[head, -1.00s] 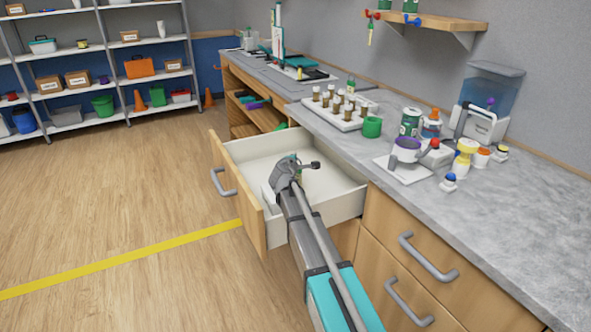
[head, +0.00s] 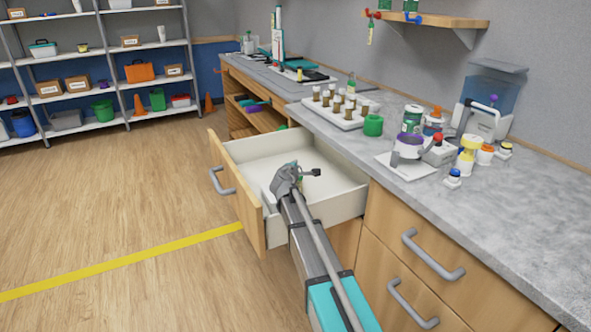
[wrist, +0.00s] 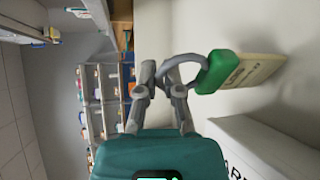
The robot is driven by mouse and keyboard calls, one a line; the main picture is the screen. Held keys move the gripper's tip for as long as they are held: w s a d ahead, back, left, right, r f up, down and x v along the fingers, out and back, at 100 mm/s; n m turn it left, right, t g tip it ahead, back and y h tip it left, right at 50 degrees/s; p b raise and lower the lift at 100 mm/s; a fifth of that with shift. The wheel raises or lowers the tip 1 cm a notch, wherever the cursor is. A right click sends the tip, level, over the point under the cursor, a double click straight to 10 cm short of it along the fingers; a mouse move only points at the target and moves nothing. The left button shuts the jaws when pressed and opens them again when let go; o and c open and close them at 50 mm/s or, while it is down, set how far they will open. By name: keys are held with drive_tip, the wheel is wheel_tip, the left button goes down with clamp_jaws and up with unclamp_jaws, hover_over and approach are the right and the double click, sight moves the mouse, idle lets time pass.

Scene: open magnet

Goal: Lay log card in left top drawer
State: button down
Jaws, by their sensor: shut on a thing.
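The top drawer (head: 262,154) is pulled open, with a wooden front and a white inside. My gripper (head: 290,180) is over the drawer's near part in the head view. In the wrist view my gripper (wrist: 163,76) is shut on the grey ring of the log card (wrist: 255,70), a pale tan card with small writing and a green end (wrist: 216,72). The card is tilted, close to a white surface. I cannot tell whether it touches that surface. In the head view the card is mostly hidden by my gripper.
A white block with dark letters (wrist: 265,150) lies close to the card in the wrist view. The grey counter (head: 500,220) beside the drawer bears a vial rack (head: 335,119), a green cup (head: 373,125) and bottles. Closed drawers (head: 410,250) are below it. The floor at left is clear.

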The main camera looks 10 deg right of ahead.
drive_tip(key=shift+f, duration=0.15)
drive_tip(key=c, duration=0.8)
unclamp_jaws()
drive_tip(key=shift+s+r, duration=0.1)
drive_tip(key=shift+r, duration=0.2)
drive_tip(key=shift+p+v, duration=0.85)
drive_tip(key=shift+v, duration=2.8)
